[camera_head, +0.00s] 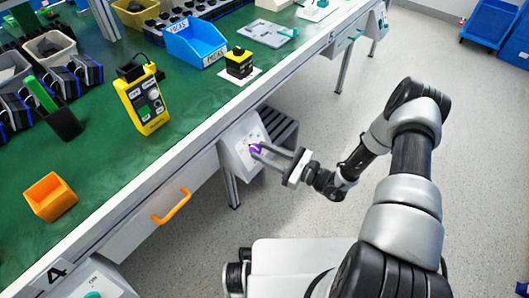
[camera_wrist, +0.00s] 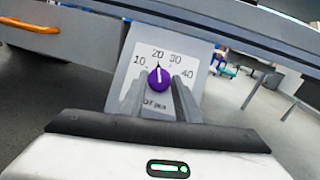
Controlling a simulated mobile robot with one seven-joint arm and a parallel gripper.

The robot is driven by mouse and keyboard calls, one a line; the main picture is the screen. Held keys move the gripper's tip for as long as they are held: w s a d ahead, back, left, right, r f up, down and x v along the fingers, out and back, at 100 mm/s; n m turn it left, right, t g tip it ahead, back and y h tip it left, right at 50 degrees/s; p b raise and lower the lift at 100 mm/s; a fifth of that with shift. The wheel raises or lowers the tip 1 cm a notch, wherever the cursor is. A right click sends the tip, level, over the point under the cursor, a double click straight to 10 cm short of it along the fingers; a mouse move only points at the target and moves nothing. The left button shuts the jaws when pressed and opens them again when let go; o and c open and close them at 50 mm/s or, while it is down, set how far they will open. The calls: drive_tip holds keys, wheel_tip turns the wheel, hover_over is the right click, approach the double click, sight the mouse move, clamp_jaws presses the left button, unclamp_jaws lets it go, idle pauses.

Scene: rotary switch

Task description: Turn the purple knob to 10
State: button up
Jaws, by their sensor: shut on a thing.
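The purple knob (camera_wrist: 159,78) sits on a white dial plate with the marks 10, 20, 30 and 40 around it. Its pale pointer line points up, close to the 20 mark. The knob also shows small in the head view (camera_head: 255,148), on a grey box under the table edge. My gripper (camera_wrist: 159,86) is shut on the knob, one finger on each side. In the head view my gripper (camera_head: 259,152) reaches in from the right. The fingers hide the lower sides of the dial plate.
The green-topped table (camera_head: 108,178) runs above the knob box. An orange drawer handle (camera_head: 172,206) is to the left of the box. A yellow device (camera_head: 146,105), a blue bin (camera_head: 197,42) and an orange bin (camera_head: 50,196) stand on the table. The floor to the right is open.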

drive_tip(key=n+g, duration=0.1)
drive_tip(key=n, duration=0.1)
drive_tip(key=n+g+b, duration=0.1)
drive_tip(key=n+g, duration=0.1)
drive_tip(key=n, duration=0.1)
drive_tip(key=shift+w+d+n+y, duration=0.15)
drive_tip(key=shift+w+n+y, duration=0.1)
drive_tip(key=shift+n+y, duration=0.05)
drive_tip(key=shift+w+r+n+g+b, duration=0.1)
drive_tip(key=shift+n+g+b, duration=0.15)
drive_tip(key=shift+n+g, duration=0.6)
drive_tip(key=shift+r+n+g+b, duration=0.1)
drive_tip(key=shift+n+g+b, duration=0.2)
drive_tip(key=shift+n, duration=1.05)
drive_tip(key=o, duration=1)
drive_tip(key=p+v, duration=0.1)
drive_tip(key=v, duration=1)
drive_tip(key=p+v, duration=0.1)
drive_tip(key=v, duration=0.5)
drive_tip(key=shift+d+r+p, duration=0.15)
drive_tip(key=shift+r+p, duration=0.2)
drive_tip(key=shift+r, duration=0.05)
drive_tip(key=shift+w, duration=0.1)
